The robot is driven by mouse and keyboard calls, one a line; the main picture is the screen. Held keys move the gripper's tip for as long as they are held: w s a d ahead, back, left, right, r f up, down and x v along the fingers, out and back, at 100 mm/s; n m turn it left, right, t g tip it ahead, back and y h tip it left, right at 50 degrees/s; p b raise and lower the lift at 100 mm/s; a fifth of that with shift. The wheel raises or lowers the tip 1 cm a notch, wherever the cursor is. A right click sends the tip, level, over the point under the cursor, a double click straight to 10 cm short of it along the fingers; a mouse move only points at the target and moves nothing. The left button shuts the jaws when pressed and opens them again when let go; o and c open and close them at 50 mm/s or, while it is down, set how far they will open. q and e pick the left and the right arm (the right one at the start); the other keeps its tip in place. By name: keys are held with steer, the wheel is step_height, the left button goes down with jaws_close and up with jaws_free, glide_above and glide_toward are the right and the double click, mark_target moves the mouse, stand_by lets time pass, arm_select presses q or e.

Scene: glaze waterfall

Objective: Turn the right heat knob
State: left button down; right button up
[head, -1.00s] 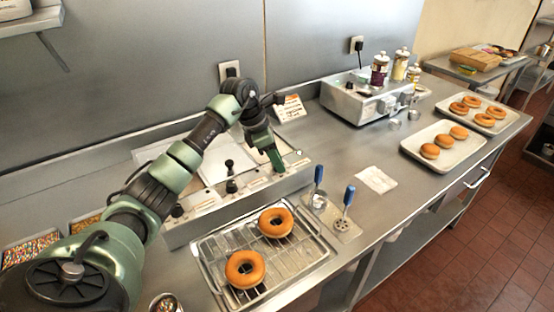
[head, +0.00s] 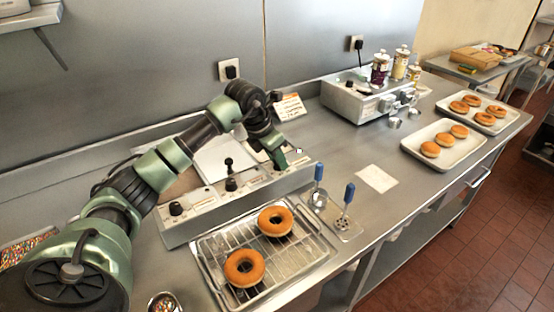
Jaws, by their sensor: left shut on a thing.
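The glaze waterfall unit (head: 215,208) stands on the steel counter with a sloped front panel. A black left knob (head: 176,208) and a black middle knob (head: 231,184) show on that panel, with a small black lever (head: 228,163) behind the middle one. My left gripper (head: 280,162) points down at the right end of the panel and is shut on the right heat knob, which its green fingers hide. The knob's angle cannot be seen. My right gripper is out of view.
A wire rack tray (head: 208,257) with two donuts stands in front of the unit. Two blue-handled tools (head: 348,194) stand to its right. A small sign (head: 290,106) is behind my gripper. A steel appliance (head: 350,101) and donut trays (head: 432,163) are further right.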

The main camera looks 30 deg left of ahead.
arm_select(q)
steer(key=n+y, duration=0.1)
steer(key=n, duration=0.2)
steer(key=n+y+b, duration=0.1)
steer(key=n, duration=0.2)
steer(key=shift+d+y+b, duration=0.2)
steer(key=shift+y+b, duration=0.1)
steer(key=n+y, duration=0.1)
steer(key=n, duration=0.2)
steer(key=n+g+y+b, duration=0.1)
steer(key=n, duration=0.2)
steer(key=shift+w+d+n+b, duration=0.1)
steer(key=shift+n+b, duration=0.2)
steer(key=c, duration=1.1)
jaws_free()
steer(key=b+v, duration=0.1)
steer(key=v, duration=0.5)
steer(key=shift+d+r, duration=0.15)
steer(key=shift+r, duration=0.25)
steer(key=shift+d+r, duration=0.15)
steer(key=shift+r, duration=0.35)
